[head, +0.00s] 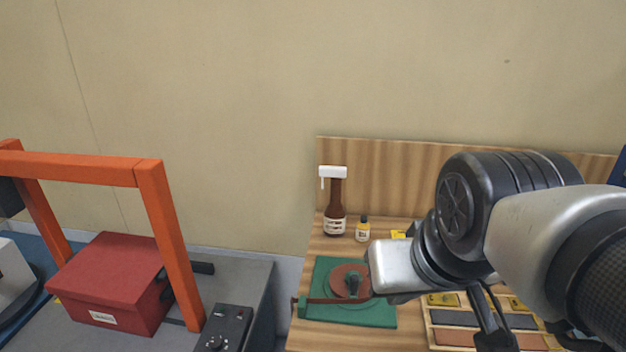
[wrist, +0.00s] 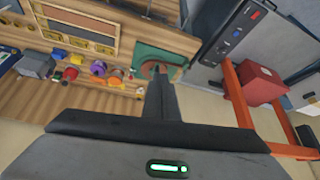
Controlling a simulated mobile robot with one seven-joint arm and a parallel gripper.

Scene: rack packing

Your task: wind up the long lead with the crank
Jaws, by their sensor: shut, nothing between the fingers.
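A green base plate (head: 345,316) lies on the wooden bench, with a reddish-brown round reel (head: 343,277) on it. A dark upright crank knob (head: 352,285) stands on the reel. The brown lead (head: 325,300) runs along the near side of the reel and past the plate's left edge. The wrist view shows the green plate (wrist: 150,54) beyond my gripper (wrist: 161,72), which is shut and empty. Its fingertips overlap the reel area in that picture; I cannot tell whether they touch anything. The head view does not clearly show the fingers.
A brown bottle with a white top (head: 336,205) and a small yellow-labelled bottle (head: 362,229) stand behind the plate. A compartment tray (head: 456,338) lies to the right. An orange frame (head: 175,245) and a red box (head: 112,280) stand left, across a gap.

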